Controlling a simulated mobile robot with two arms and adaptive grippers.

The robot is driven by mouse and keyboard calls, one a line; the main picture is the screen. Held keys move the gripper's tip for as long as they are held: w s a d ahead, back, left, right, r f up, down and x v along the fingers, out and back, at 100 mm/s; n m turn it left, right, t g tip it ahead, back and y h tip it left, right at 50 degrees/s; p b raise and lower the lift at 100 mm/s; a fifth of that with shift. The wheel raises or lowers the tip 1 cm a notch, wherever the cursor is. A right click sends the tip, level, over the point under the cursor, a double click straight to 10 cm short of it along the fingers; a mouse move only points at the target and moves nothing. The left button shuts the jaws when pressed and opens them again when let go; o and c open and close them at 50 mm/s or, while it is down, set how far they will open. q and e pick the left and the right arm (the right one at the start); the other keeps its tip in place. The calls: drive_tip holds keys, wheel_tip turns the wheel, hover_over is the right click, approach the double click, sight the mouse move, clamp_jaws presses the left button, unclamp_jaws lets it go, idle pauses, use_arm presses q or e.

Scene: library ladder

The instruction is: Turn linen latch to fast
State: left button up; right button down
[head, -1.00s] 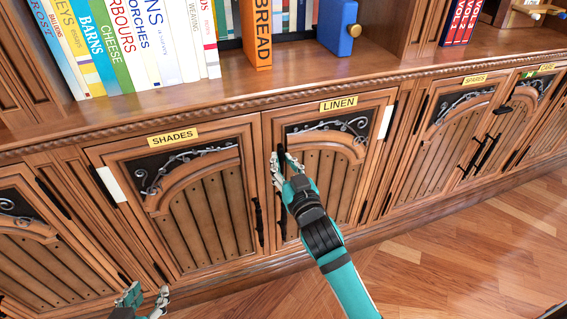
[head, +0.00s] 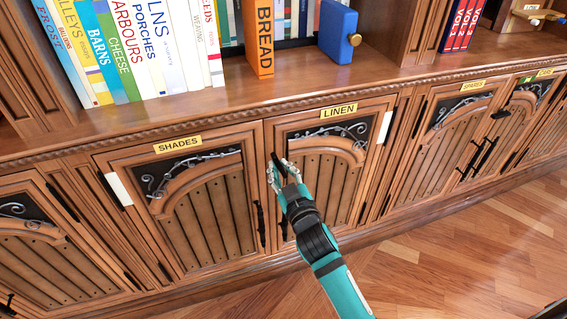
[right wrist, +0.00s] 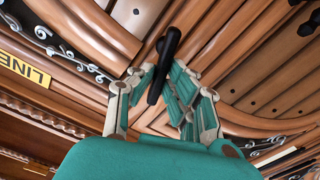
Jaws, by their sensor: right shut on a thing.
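The linen door (head: 312,185) carries a yellow LINEN label (head: 339,111), which also shows at the left of the right wrist view (right wrist: 25,68). The linen latch (right wrist: 164,62) is a small black lever near the door's upper left edge. In the right wrist view it lies between the fingers, slightly slanted, its rounded end reaching past them. My right gripper (head: 279,171) is shut on the latch; its fingers hide most of it in the head view. My left gripper is out of view.
A black pull handle (head: 283,221) is below the gripper on the linen door. The SHADES door (head: 190,205) adjoins on the left, the SPARES door (head: 450,140) stands to the right. Books and a blue bookend (head: 338,32) stand above. The wooden floor (head: 450,265) is clear.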

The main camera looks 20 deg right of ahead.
use_arm(q)
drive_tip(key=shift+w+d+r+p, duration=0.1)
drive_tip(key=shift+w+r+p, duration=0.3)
drive_tip(key=shift+p, duration=0.35)
use_arm(e)
drive_tip(key=shift+a+f+n, duration=0.3)
drive_tip(key=shift+f+n, duration=0.1)
drive_tip(key=shift+n, duration=1.95)
drive_tip(key=shift+a+f+n, duration=0.3)
drive_tip(key=shift+f+n, duration=0.15)
drive_tip(key=shift+n, duration=1.85)
drive_tip(key=shift+a+f+n, duration=0.3)
drive_tip(key=shift+f+n, duration=0.1)
drive_tip(key=shift+n, duration=1.95)
drive_tip(key=c, duration=1.4)
unclamp_jaws()
drive_tip(key=shift+o, duration=0.3)
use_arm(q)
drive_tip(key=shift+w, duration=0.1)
